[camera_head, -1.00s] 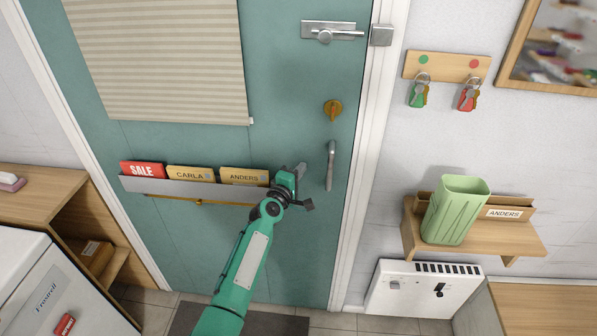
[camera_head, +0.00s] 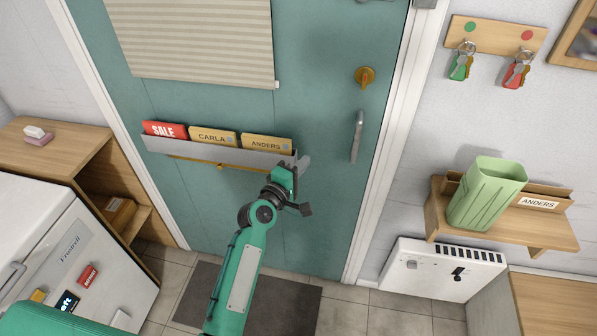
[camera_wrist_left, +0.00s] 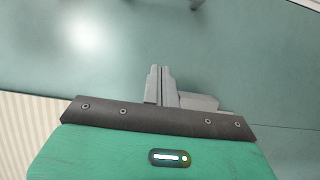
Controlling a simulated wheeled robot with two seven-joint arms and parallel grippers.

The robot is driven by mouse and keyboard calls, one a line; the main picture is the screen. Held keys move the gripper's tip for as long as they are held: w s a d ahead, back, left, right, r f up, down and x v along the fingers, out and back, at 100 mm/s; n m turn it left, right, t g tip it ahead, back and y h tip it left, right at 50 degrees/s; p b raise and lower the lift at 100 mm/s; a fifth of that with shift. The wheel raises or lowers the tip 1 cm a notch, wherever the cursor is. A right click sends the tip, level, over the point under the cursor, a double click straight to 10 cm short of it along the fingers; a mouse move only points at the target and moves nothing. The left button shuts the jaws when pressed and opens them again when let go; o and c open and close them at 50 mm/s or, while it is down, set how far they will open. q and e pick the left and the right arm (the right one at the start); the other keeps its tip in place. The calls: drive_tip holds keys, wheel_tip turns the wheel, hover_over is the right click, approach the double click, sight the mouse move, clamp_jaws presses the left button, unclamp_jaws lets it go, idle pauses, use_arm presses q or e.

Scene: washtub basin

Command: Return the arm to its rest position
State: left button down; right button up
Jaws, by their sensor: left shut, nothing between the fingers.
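My left arm comes up from the bottom of the head view, green with a dark wrist joint. My left gripper (camera_head: 302,166) is in front of the teal door (camera_head: 220,225), at the right end of the grey letter rack. In the left wrist view its grey fingers (camera_wrist_left: 160,82) are together with nothing between them, and the door surface fills the view beyond. I cannot tell from the pictures whether the fingers touch the door or the rack. My right gripper does not show.
The grey rack (camera_head: 205,151) on the door holds a red SALE card and envelopes marked CARLA and ANDERS. A door handle (camera_head: 357,136) is to its right. A wooden shelf (camera_head: 545,235) bears a green cup (camera_head: 485,195). A white fridge (camera_head: 110,265) and wooden cabinet (camera_head: 85,145) stand left.

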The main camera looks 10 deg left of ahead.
use_arm(q)
drive_tip(key=s+a+f+m+g+y, duration=0.1)
drive_tip(key=s+f+m+g, duration=0.15)
drive_tip(key=s+f, duration=0.75)
drive_tip(key=s+a+f+m+g+y, duration=0.1)
drive_tip(key=s+f+m+g, duration=0.15)
drive_tip(key=f, duration=1.45)
drive_tip(key=s+a+f+m+g+y, duration=0.25)
drive_tip(key=s+f, duration=0.25)
drive_tip(key=f, duration=0.9)
drive_tip(key=s+a+f+m+g, duration=0.2)
drive_tip(key=s+f, duration=0.5)
drive_tip(key=s, duration=0.3)
drive_tip(key=s+a+f+m+g, duration=0.2)
drive_tip(key=s+a+f+g, duration=0.1)
drive_tip(key=s+f, duration=0.6)
drive_tip(key=s+a+f+m+g+y, duration=0.1)
drive_tip(key=s+a+f+m, duration=0.1)
drive_tip(key=s, duration=0.8)
drive_tip(key=s+a+f+m+g+y, duration=0.1)
drive_tip(key=s+a+f+m+g, duration=0.1)
drive_tip(key=s, duration=0.9)
drive_tip(key=shift+a+f+m, duration=0.35)
drive_tip(key=shift+a+f, duration=0.25)
drive_tip(key=shift+a, duration=0.55)
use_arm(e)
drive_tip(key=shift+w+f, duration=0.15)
use_arm(q)
drive_tip(key=shift+w, duration=0.1)
